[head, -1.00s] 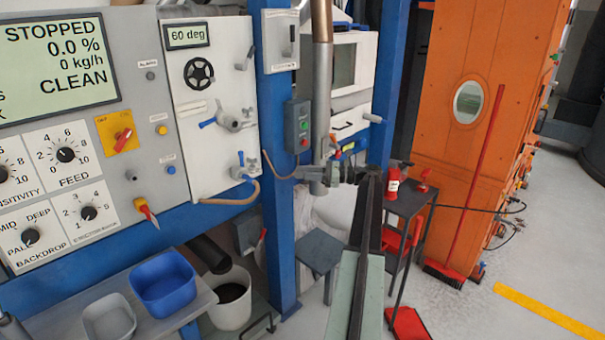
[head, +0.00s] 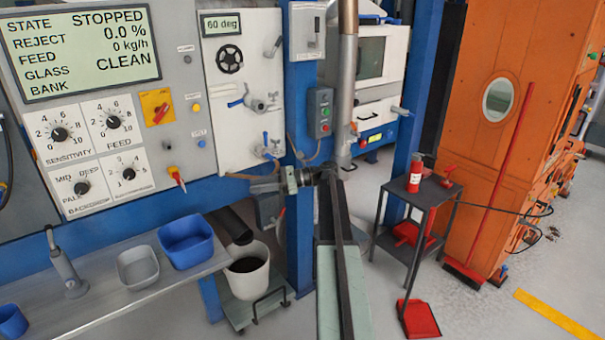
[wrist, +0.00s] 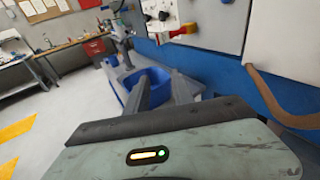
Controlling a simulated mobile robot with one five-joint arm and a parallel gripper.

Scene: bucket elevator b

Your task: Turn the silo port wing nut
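I cannot pick out a silo port wing nut for certain in either view. A white panel (head: 234,130) in the head view carries a black handwheel, a small "60 deg" display and blue-handled valve fittings (head: 255,103). My arm reaches up the middle of the head view, and my gripper (head: 268,184) points left, in front of the panel's lower right edge. In the wrist view my gripper (wrist: 162,88) has its two fingers apart with nothing between them. A blue tub (wrist: 152,78) shows beyond the fingers.
A grey control panel (head: 182,65) with knobs is at left. Below it, a shelf (head: 95,305) holds tubs. A white bucket (head: 248,285) stands under a black pipe. A blue post and grey pipe (head: 346,80) are near my arm. A small dark table (head: 428,192) and orange cabinet (head: 490,150) stand at right.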

